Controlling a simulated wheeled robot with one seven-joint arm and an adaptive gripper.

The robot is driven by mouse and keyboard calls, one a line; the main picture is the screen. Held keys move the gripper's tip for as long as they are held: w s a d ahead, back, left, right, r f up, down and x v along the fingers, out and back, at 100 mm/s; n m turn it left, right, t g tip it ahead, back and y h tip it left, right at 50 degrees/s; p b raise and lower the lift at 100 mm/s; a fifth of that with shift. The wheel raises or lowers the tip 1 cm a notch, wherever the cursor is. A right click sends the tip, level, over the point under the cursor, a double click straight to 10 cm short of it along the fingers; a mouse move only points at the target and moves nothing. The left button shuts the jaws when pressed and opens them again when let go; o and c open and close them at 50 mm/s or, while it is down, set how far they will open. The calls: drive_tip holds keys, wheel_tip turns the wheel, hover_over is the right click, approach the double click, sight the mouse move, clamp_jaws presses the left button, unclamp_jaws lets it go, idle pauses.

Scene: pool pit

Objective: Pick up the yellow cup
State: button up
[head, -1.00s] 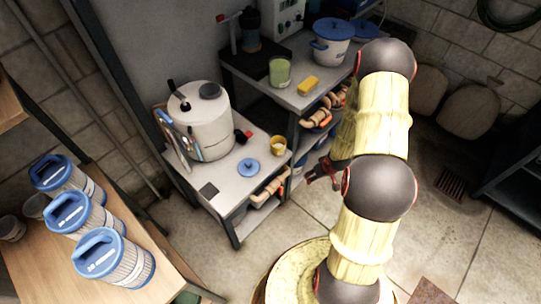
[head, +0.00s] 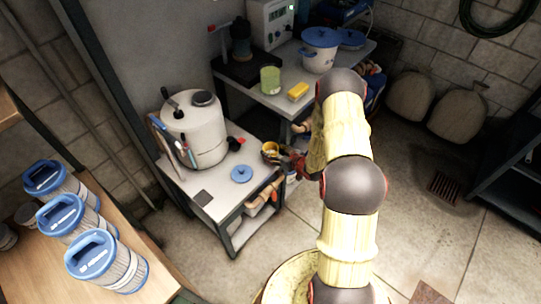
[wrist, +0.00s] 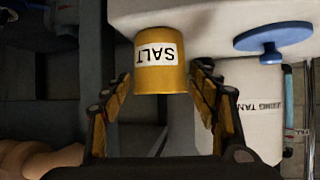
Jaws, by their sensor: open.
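The yellow cup (wrist: 161,72) carries a white label reading "SALT". In the wrist view it appears upside down, in front of my gripper (wrist: 160,90), between the tips of the two open fingers, with a gap on each side. In the head view the cup (head: 270,149) stands near the right edge of the low white table (head: 217,207), partly hidden by my gripper (head: 285,160), which reaches in from the right.
A blue lid (head: 241,174) lies on the low table near the cup. A large white tank (head: 194,130) stands behind it. The higher shelf table (head: 268,97) holds a green cup (head: 270,80), a yellow block (head: 298,92) and a white pot (head: 320,52).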

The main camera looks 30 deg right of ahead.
sight(267, 148)
drive_tip(key=b+x, duration=0.1)
drive_tip(key=x, duration=0.6)
drive_tip(key=shift+b, duration=0.35)
drive_tip(key=shift+r, duration=0.1)
drive_tip(key=shift+c, duration=0.6)
drive_tip(key=c, duration=1)
